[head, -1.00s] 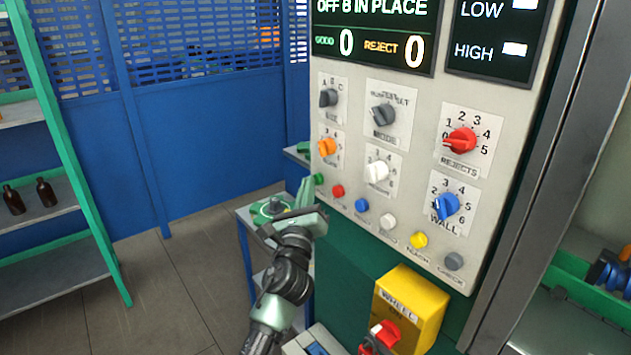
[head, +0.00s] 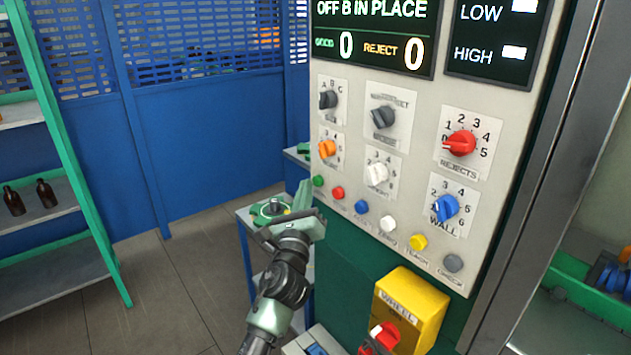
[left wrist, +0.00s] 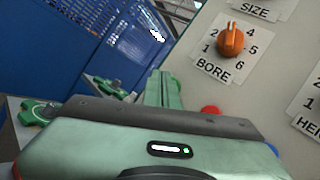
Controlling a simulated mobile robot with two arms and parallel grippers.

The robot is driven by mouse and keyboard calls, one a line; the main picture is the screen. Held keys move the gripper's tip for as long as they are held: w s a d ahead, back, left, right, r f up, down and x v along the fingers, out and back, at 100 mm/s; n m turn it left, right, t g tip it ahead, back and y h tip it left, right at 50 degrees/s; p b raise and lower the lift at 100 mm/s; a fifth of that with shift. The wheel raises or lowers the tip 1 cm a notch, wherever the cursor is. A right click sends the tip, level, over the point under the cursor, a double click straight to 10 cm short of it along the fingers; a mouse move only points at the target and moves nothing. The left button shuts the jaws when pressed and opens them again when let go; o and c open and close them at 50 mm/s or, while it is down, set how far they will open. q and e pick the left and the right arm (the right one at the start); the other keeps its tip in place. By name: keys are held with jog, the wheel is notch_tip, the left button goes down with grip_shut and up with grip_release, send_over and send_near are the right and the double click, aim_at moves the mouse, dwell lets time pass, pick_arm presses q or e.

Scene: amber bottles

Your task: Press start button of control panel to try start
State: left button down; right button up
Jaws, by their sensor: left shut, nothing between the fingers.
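The control panel (head: 420,190) is a pale upright face with dials and a row of coloured buttons along its lower part. The green button (head: 318,181) is at the left end of that row, with the red button (head: 337,193) beside it. My left gripper (head: 304,192) is shut and empty, just left of and slightly below the green button. I cannot tell if it touches the panel. In the left wrist view, its fingers (left wrist: 163,90) point along the panel's left edge, below the orange BORE knob (left wrist: 230,41). The green button is not visible there; a red button (left wrist: 210,110) shows partly.
The display (head: 372,30) reads "OFF B IN PLACE", good 0, reject 0. A yellow WHEEL box (head: 412,305) with a red switch sits below the panel. A shelf with amber bottles (head: 46,193) stands left. Open floor lies between shelf and machine.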

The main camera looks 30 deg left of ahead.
pick_arm(q)
jog(key=shift+s+a, duration=0.1)
jog(key=shift+s, duration=0.2)
jog(key=shift+s+a+p, duration=0.2)
jog(key=shift+s+a, duration=0.15)
jog(key=shift+s, duration=0.4)
jog(key=shift+s+a+p, duration=0.25)
jog(key=shift+s+a, duration=0.05)
jog(key=shift+s, duration=0.5)
jog(key=shift+s+a+p, duration=0.2)
jog(key=shift+s+a, duration=0.15)
jog(key=shift+s, duration=0.4)
